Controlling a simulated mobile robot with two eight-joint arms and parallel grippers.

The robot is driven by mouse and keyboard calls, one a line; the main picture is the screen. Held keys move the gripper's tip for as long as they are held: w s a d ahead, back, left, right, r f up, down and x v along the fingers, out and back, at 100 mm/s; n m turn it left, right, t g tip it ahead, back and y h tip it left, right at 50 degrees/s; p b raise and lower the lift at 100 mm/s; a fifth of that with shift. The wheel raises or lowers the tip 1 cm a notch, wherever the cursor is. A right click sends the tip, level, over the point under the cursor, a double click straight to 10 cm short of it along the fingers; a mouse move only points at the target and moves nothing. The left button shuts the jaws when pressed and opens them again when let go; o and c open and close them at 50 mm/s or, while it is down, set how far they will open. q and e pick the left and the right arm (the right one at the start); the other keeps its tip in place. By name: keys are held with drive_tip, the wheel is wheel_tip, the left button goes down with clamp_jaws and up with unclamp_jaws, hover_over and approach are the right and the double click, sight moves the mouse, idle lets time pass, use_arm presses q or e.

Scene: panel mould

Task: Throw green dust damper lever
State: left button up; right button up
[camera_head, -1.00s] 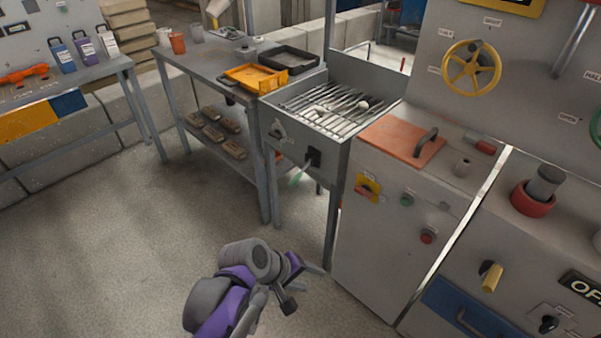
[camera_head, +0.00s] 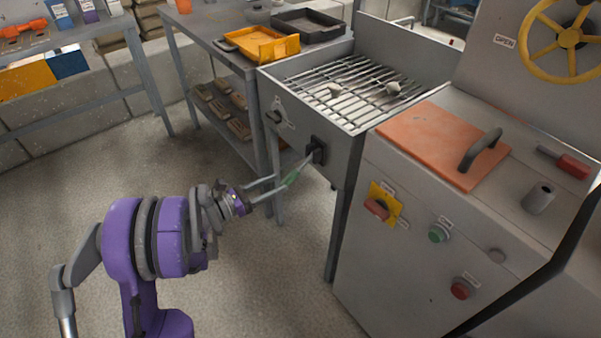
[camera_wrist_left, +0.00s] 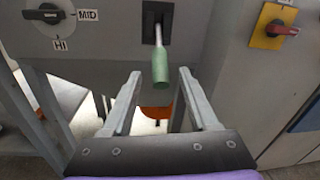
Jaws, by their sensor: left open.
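The green dust damper lever (camera_head: 291,178) sticks out from a black slot plate on the front of the grey grate box, angled down and toward my gripper. In the left wrist view the green grip (camera_wrist_left: 160,68) points at the camera, between and slightly above the two fingers as pictured. My left gripper (camera_head: 272,188) is open, with its fingers close to the lever's grip; in the left wrist view its fingertips (camera_wrist_left: 160,80) stand on either side, apart from it. I cannot tell whether the grip is within the fingers' depth. My right gripper is not in view.
A rotary knob (camera_wrist_left: 48,14) marked MID and HI is left of the lever. A red switch on a yellow plate (camera_head: 383,203) is on the cabinet to the right. The grate (camera_head: 350,92) lies above. A table leg (camera_head: 274,185) stands close behind my gripper.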

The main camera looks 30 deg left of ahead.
sight(297, 171)
use_arm(q)
drive_tip(key=b+x, duration=0.1)
drive_tip(key=x, duration=0.7)
drive_tip(key=shift+w+d, duration=0.15)
drive_tip(key=shift+w, duration=0.15)
clamp_jaws()
idle(1.0)
